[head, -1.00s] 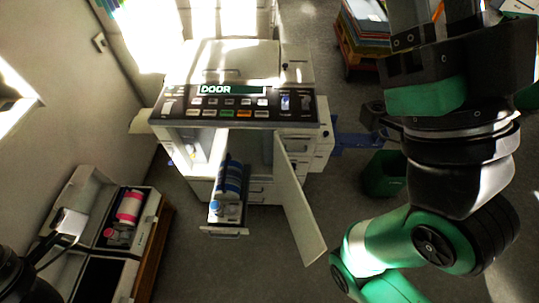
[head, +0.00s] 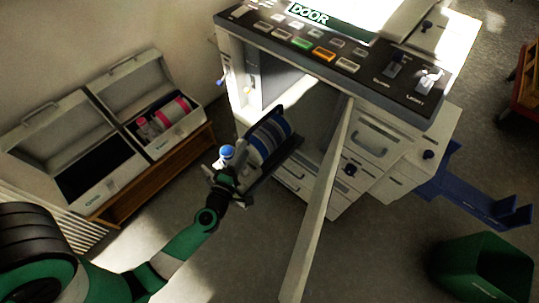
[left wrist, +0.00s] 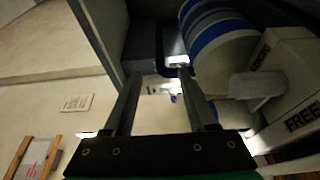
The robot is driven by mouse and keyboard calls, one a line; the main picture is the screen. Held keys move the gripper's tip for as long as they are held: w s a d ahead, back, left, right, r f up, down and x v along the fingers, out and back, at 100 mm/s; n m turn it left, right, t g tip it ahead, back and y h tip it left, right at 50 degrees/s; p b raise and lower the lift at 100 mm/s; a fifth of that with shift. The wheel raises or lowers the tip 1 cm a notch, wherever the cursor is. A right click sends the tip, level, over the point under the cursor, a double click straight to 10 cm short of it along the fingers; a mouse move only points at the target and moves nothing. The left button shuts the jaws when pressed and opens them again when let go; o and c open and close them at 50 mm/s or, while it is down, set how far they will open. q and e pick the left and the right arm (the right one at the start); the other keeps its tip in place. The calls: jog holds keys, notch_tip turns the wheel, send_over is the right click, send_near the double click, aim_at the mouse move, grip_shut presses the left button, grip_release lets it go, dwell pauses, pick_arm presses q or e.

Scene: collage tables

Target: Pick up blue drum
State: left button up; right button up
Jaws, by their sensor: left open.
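The blue drum (head: 268,138), a cylinder with blue, white and grey bands, lies on a pulled-out dark tray (head: 277,170) at the front of the copier. A blue-and-white knob (head: 226,152) stands at its near end. My left gripper (head: 222,170) is at the tray's near end, close to the knob; its fingers are hard to make out there. In the left wrist view the left gripper (left wrist: 160,78) is open with nothing held between its fingers. The drum (left wrist: 222,45) is just right of the right finger, not between the fingers. My right gripper is out of view.
The copier's open door (head: 318,205) stands just right of the tray. A box with a pink drum (head: 172,112) and an open box with a dark, empty-looking interior (head: 92,165) sit on a wooden stand at left. A green bin (head: 482,268) is at lower right.

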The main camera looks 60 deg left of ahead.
aim_at(258, 124)
pick_arm(q)
jog(key=shift+a+f, duration=0.15)
jog(key=shift+f, duration=0.05)
jog(key=shift+w+r, duration=0.15)
jog(key=b+x, duration=0.1)
jog(key=x, duration=1.1)
jog(key=shift+c, duration=0.4)
grip_shut()
dwell(0.5)
jog(key=shift+r, duration=0.15)
